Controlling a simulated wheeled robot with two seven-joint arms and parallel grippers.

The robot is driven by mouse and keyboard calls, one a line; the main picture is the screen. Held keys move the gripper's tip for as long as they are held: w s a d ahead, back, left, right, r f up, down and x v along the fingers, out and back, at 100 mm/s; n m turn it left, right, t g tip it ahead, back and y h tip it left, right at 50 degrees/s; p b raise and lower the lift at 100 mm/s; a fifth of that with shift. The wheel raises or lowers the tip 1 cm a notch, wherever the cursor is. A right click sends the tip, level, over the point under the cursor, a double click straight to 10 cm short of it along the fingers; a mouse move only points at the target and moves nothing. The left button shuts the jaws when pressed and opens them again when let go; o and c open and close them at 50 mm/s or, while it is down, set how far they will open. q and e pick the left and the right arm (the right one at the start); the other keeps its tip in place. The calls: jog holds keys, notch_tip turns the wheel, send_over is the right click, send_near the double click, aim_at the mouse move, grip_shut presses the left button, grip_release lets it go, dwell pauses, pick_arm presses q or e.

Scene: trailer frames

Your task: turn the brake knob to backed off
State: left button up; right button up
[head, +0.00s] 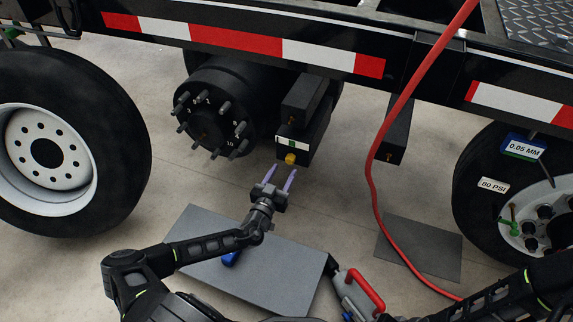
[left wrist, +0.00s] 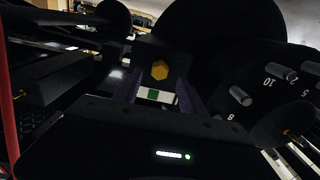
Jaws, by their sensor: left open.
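The brake knob (head: 290,158) is a small yellow knob at the lower front of a black box (head: 318,120) under the trailer frame. In the left wrist view the knob (left wrist: 159,70) shows as a yellow hexagon near the middle, between the fingers. A white label with a green mark (head: 292,142) sits beside it on the box. My left gripper (head: 280,180) is open, its two purple fingers pointing up at the knob from just below. In the head view a small gap shows between fingertips and knob. My right gripper is not in view.
A wheel hub with studs (head: 215,105) is left of the box, and a tyre (head: 70,140) stands farther left. A red hose (head: 372,170) hangs to the right. A grey board (head: 290,270) lies on the floor below my left arm.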

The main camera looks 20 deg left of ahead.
pick_arm(q)
jog(key=s, duration=0.3)
jog(key=shift+s+d, duration=0.15)
jog(key=shift+s, duration=0.1)
